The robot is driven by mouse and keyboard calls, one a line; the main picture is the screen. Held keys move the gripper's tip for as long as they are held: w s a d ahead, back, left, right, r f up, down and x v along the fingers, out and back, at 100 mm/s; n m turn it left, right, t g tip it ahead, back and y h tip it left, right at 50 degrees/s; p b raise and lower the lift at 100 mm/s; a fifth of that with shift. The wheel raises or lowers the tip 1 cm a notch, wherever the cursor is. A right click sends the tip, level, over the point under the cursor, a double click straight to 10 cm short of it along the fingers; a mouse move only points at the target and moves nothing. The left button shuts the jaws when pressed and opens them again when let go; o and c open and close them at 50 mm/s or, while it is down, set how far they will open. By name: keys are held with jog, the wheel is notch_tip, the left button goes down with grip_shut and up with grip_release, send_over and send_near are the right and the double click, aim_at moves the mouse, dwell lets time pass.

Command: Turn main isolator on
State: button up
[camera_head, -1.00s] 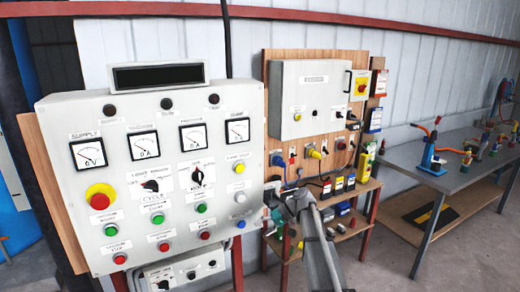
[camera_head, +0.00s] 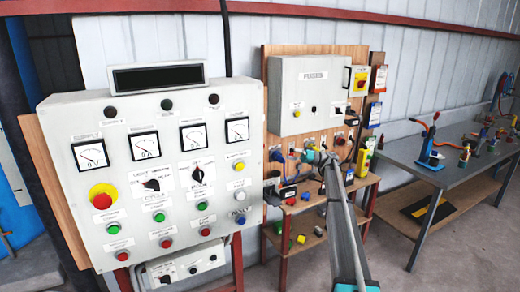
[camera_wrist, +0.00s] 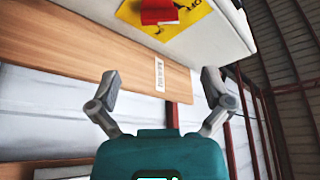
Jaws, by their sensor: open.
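The main isolator appears to be the red rotary handle on a yellow plate (camera_head: 361,83) at the right of the grey fuse box. In the wrist view its red handle (camera_wrist: 158,11) and yellow plate show at the top edge, partly cut off. Lettering on the plate is only partly legible. My gripper (camera_wrist: 161,80) is open and empty, its two fingers apart below the isolator in the wrist view. In the head view my arm reaches to the lower part of the wooden board, below the isolator, where the fingertips are hard to make out.
The grey fuse box (camera_head: 308,95) is mounted on the wooden board (camera_head: 372,50). Plugs and sockets line the board below it. A shelf (camera_head: 352,186) with small coloured blocks stands underneath. A control panel (camera_head: 75,112) stands left, a workbench (camera_head: 465,175) right.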

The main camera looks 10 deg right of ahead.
jog(key=shift+a, duration=0.15)
jog(key=p+x, duration=0.3)
jog(key=x, duration=1)
jog(key=shift+a+p, duration=0.3)
jog(key=shift+p, duration=0.05)
jog(key=c, duration=0.9)
